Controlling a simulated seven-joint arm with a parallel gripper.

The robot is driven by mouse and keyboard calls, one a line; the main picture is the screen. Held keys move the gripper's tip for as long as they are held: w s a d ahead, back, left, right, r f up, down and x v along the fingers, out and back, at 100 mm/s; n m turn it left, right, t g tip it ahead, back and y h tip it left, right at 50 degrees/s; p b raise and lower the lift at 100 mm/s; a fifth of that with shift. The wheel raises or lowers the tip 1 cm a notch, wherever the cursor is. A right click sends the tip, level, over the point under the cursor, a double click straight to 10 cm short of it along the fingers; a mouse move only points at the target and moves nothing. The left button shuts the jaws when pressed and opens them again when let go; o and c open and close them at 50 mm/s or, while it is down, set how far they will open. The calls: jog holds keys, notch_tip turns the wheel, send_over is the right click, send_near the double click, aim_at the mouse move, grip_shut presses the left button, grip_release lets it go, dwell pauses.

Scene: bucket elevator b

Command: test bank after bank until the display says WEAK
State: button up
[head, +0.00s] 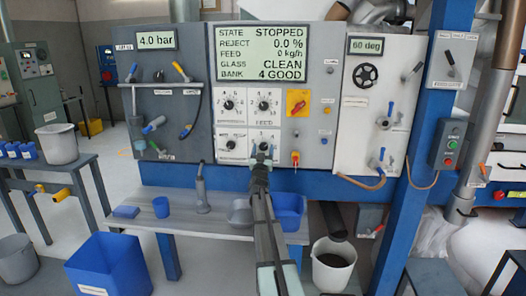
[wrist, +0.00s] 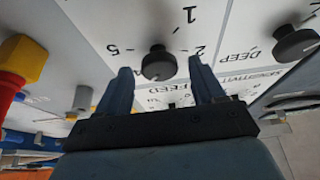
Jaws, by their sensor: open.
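The display (head: 262,53) on the grey panel reads STATE STOPPED, REJECT 0.0 %, FEED 0 kg/h, GLASS CLEAN, BANK 4 GOOD. Below it is a white block of dials with black knobs, such as the upper-left knob (head: 228,105) and upper-right knob (head: 263,105). My gripper (head: 263,152) is in front of the lower-right dial and partly hides it. In the wrist view my gripper (wrist: 160,66) is open, its fingers on either side of a black knob (wrist: 158,64) with numbers around it. I cannot tell whether the fingers touch it.
A red-yellow rotary switch (head: 298,103) and a small red-yellow control (head: 295,159) sit right of the dials. Levers and valves fill both side panels. A bench (head: 150,222) below holds a blue tub (head: 289,211). A blue post (head: 409,190) stands at right.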

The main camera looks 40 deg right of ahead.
jog(key=c, duration=1)
jog(key=shift+w+m, duration=0.1)
jog(key=shift+m, duration=0.4)
jog(key=m+g+h, duration=0.1)
jog(key=m, duration=0.2)
jog(key=m+g+h, duration=0.1)
jog(key=m+g, duration=0.1)
jog(key=m, duration=0.1)
jog(key=shift+w+r+m, duration=0.1)
jog(key=shift+m, duration=0.2)
jog(key=m+g, duration=0.2)
jog(key=m, duration=0.1)
jog(key=m+g, duration=0.1)
jog(key=m, duration=0.3)
jog(key=shift+r+g+h, duration=0.1)
jog(key=shift+g+h, duration=0.3)
jog(key=shift+m, duration=0.4)
